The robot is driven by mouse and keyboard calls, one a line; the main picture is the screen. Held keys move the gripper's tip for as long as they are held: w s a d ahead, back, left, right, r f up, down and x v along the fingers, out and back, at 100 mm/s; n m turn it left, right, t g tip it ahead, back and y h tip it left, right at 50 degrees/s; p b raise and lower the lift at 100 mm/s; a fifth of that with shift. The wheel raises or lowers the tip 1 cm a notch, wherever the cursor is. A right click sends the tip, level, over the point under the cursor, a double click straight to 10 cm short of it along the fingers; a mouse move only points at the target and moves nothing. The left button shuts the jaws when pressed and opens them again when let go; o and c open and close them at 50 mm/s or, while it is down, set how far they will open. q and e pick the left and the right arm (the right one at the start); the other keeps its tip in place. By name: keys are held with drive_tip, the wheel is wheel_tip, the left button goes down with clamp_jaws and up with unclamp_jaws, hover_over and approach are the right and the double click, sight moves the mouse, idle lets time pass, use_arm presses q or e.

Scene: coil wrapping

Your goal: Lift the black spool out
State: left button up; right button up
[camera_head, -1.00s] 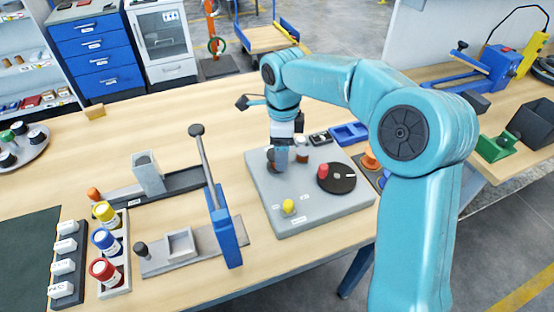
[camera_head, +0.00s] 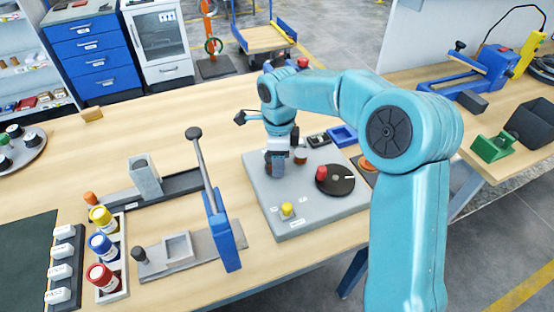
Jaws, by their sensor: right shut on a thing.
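My right gripper (camera_head: 275,168) points down over the back left part of a grey winding board (camera_head: 262,195). It is shut on a small dark thing, which seems to be the black spool; the fingers and wrist hide nearly all of it. I cannot tell whether it is clear of the board. A copper-coloured piece (camera_head: 301,157) stands just right of the gripper. A black disc with a red knob (camera_head: 321,173) lies further right on the board, and a yellow knob (camera_head: 287,209) is near its front. My left gripper is not in view.
A blue lever press (camera_head: 222,230) stands left of the board. Red, blue and yellow capped jars (camera_head: 103,276) stand in a rack at the left. A blue tray (camera_head: 343,135) and an orange piece (camera_head: 366,164) lie close to the board's right side.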

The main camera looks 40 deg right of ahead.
wheel_tip(320, 180, up, 20)
drive_tip(key=p, duration=0.3)
drive_tip(key=shift+s, duration=0.1)
idle(0.3)
